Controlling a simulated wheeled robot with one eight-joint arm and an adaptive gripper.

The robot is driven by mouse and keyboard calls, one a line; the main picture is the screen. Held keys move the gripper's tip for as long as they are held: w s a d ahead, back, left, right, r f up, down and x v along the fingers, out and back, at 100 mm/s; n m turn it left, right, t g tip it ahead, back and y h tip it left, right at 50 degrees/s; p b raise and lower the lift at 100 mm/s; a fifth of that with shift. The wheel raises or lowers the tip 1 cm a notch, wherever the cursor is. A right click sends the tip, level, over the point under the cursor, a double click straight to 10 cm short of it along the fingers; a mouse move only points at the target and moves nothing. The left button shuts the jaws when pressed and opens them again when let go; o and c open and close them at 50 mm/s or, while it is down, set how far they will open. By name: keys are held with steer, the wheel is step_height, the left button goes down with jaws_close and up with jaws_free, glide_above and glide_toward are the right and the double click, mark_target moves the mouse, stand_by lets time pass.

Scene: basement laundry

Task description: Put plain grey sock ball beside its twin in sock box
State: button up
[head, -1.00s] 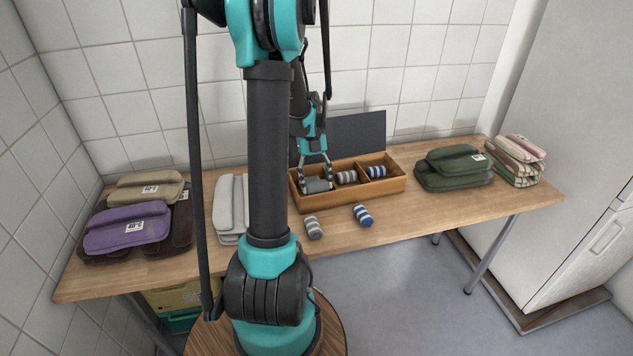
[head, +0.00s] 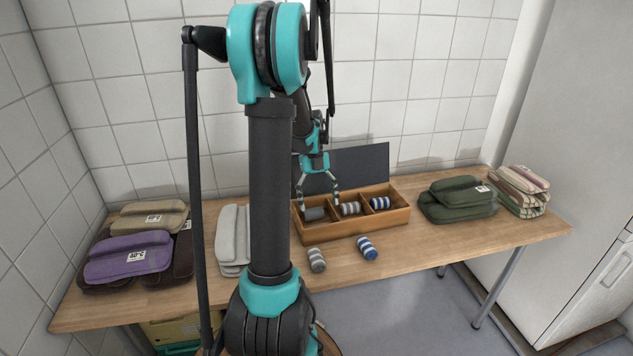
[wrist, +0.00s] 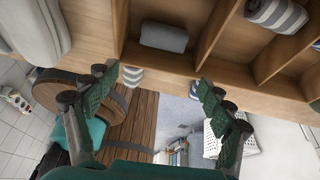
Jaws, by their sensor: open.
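The wooden sock box (head: 362,226) has three compartments. A plain grey sock ball (head: 314,213) lies in its left compartment; it also shows in the wrist view (wrist: 163,37). I can make out only one plain grey ball there. A grey-striped ball (head: 350,208) lies in the middle compartment and a blue-striped ball (head: 380,203) in the right one. My gripper (head: 319,202) is open and empty, its fingers spread over the left compartment. In the wrist view my open fingers (wrist: 157,80) stand apart from the plain grey ball.
A grey-striped ball (head: 317,260) and a blue-striped ball (head: 367,248) lie on the table (head: 420,244) in front of the box. Folded light grey cloth (head: 232,240) lies left of it, green cloth (head: 457,201) to the right. A dark panel (head: 362,167) stands behind.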

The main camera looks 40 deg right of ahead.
steer(key=v, duration=0.9)
steer(key=w+a+f+n+t+h, duration=0.1)
steer(key=a+n, duration=0.5)
steer(key=w+a+f+n+t, duration=0.1)
steer(key=a+f+n, duration=0.1)
steer(key=a+n, duration=0.5)
steer(key=w+a+f+n+t+h, duration=0.1)
steer(key=a+f+n, duration=0.1)
steer(key=a+n, duration=0.4)
steer(key=shift+w+a+n+h, duration=0.3)
steer(key=shift+w+a, duration=0.05)
steer(key=shift+a, duration=0.3)
steer(key=a+f+n+t, duration=0.1)
steer(key=a+n, duration=0.2)
steer(key=s+a+f+n+t, duration=0.1)
steer(key=a+n, duration=0.2)
steer(key=s+a+f+n, duration=0.1)
steer(key=a+n, duration=0.2)
steer(key=shift+n+t, duration=0.4)
steer(key=s+a+f+n+t, duration=0.2)
steer(key=s+a+f+n, duration=0.1)
steer(key=a+n, duration=0.5)
steer(key=s+n, duration=0.1)
steer(key=n, duration=0.2)
steer(key=shift+s+a+f+n+y, duration=0.25)
steer(key=shift+a+f+n+y, duration=0.05)
steer(key=shift+f+y, duration=0.1)
